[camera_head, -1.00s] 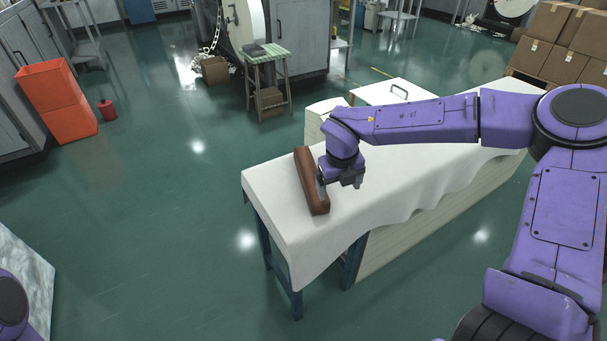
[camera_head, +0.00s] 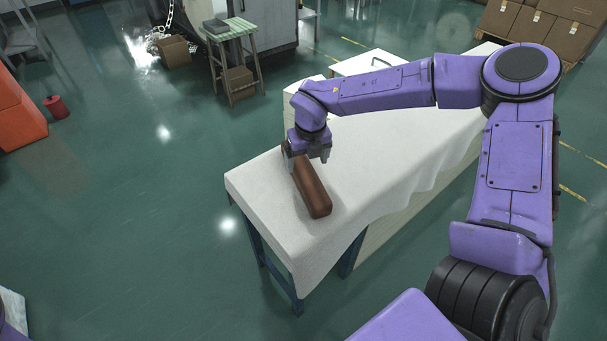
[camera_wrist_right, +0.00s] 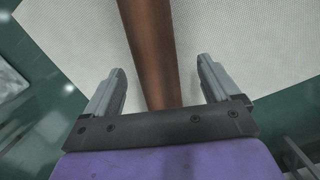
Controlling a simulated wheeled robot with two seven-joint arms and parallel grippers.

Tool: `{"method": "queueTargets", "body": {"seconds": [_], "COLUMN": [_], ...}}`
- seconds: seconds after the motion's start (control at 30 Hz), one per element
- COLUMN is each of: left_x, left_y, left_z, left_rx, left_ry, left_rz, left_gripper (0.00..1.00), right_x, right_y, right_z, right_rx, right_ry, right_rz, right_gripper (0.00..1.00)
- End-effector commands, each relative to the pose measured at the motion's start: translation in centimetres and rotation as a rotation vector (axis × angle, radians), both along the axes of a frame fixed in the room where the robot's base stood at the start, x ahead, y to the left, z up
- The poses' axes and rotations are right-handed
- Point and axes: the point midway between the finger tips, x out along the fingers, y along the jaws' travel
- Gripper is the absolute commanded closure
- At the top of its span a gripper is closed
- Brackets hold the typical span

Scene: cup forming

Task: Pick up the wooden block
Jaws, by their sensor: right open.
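The wooden block (camera_head: 313,192) is a long reddish-brown bar lying on the white-covered table (camera_head: 262,190), near its left end. My right gripper (camera_head: 307,158) is over the block's far end in the head view and hides part of it. In the right wrist view the block (camera_wrist_right: 150,45) runs between the two spread grey fingers of my right gripper (camera_wrist_right: 162,85), with a gap on each side. The gripper is open and holds nothing. I cannot tell how far above the block it is. My left gripper is not in view.
A small stool (camera_head: 232,60) with a green-striped top stands beyond the table. An orange bin (camera_head: 18,115) and a red can (camera_head: 56,107) are on the floor at the left. Cardboard boxes (camera_head: 535,25) are stacked at the back right.

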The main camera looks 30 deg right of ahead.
Motion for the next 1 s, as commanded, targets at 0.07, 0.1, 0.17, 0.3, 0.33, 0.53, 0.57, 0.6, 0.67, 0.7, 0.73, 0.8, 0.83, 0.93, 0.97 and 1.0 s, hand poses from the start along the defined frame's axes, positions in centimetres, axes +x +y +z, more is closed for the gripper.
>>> {"method": "queueTargets", "body": {"seconds": [0.07, 0.1, 0.17, 0.3, 0.33, 0.53, 0.57, 0.6, 0.67, 0.7, 0.73, 0.8, 0.83, 0.93, 0.97, 1.0], "left_x": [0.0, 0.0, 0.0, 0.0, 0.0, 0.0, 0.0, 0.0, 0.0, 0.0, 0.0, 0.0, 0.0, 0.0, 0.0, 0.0], "left_y": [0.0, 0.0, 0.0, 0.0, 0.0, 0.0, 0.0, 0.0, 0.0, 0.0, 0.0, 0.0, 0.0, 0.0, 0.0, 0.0], "left_z": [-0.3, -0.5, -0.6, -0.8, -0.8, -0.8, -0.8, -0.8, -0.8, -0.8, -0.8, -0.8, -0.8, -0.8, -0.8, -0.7], "left_rx": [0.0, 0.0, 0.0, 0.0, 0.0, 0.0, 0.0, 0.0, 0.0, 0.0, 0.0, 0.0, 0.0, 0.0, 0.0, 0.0], "left_ry": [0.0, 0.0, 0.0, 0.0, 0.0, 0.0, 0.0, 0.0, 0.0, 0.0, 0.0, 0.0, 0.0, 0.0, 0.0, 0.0], "left_rz": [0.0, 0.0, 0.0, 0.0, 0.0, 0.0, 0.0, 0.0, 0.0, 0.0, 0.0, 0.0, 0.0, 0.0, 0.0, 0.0], "left_gripper": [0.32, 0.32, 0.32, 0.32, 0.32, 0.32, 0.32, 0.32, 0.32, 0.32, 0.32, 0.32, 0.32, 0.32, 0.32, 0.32], "right_x": [0.1, 0.1, 0.2, 0.4, 0.5, 0.5, 0.5, 0.5, 0.5, 0.5, 0.5, 0.5, 0.5, 0.5, 0.5, 0.5], "right_y": [0.2, 0.4, 0.6, 0.4, 0.3, 0.3, 0.3, 0.3, 0.3, 0.3, 0.3, 0.3, 0.3, 0.3, 0.3, 0.2], "right_z": [-1.5, -2.3, -3.4, -5.0, -5.1, -5.0, -5.0, -5.0, -5.0, -5.0, -5.0, -4.9, -4.9, -4.9, -4.9, -4.9], "right_rx": [-0.001, -0.001, -0.001, -0.001, -0.001, 0.0, 0.0, 0.0, 0.0, 0.0, 0.0, -0.001, -0.001, -0.001, -0.001, -0.001], "right_ry": [0.004, 0.004, 0.003, 0.002, 0.001, 0.0, 0.0, 0.0, 0.0, 0.0, 0.0, -0.002, -0.002, -0.002, -0.002, -0.002], "right_rz": [0.002, 0.002, 0.001, -0.003, -0.003, -0.004, -0.004, -0.004, -0.004, -0.004, -0.004, -0.004, -0.004, -0.004, -0.004, -0.004], "right_gripper": [0.11, 0.11, 0.11, 0.11, 0.11, 0.11, 0.2, 0.33, 0.53, 0.66, 0.76, 0.91, 0.91, 0.91, 0.91, 0.91]}}
